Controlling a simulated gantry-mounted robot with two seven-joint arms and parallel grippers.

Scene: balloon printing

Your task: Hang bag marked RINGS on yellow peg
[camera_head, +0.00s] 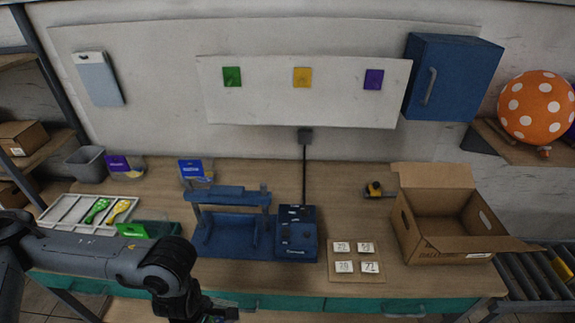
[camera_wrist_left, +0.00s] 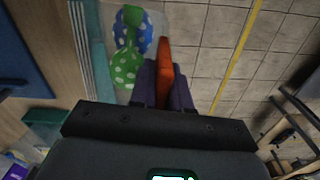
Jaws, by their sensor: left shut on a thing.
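My left gripper (camera_head: 218,314) is at the bottom edge of the head view, in front of the table's front edge. In the left wrist view its fingers (camera_wrist_left: 165,88) are shut on an orange strip, which looks like the top of a clear bag (camera_wrist_left: 152,22). Polka-dotted blue and green shapes show at this bag. No marking on it is readable, so I cannot tell whether it says RINGS. The yellow peg's square plate (camera_head: 302,77) is in the middle of the white wall board (camera_head: 330,110), between a green plate (camera_head: 232,77) and a purple plate (camera_head: 374,79). My right gripper is out of view.
A purple-labelled bag (camera_head: 120,163) and a blue-labelled bag (camera_head: 195,170) are at the table's back left. A blue stand (camera_head: 230,235) and device (camera_head: 297,235) are mid-table. Number cards (camera_head: 356,258) and an open carton (camera_head: 440,245) are right. A blue cabinet (camera_head: 450,78) adjoins the board.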

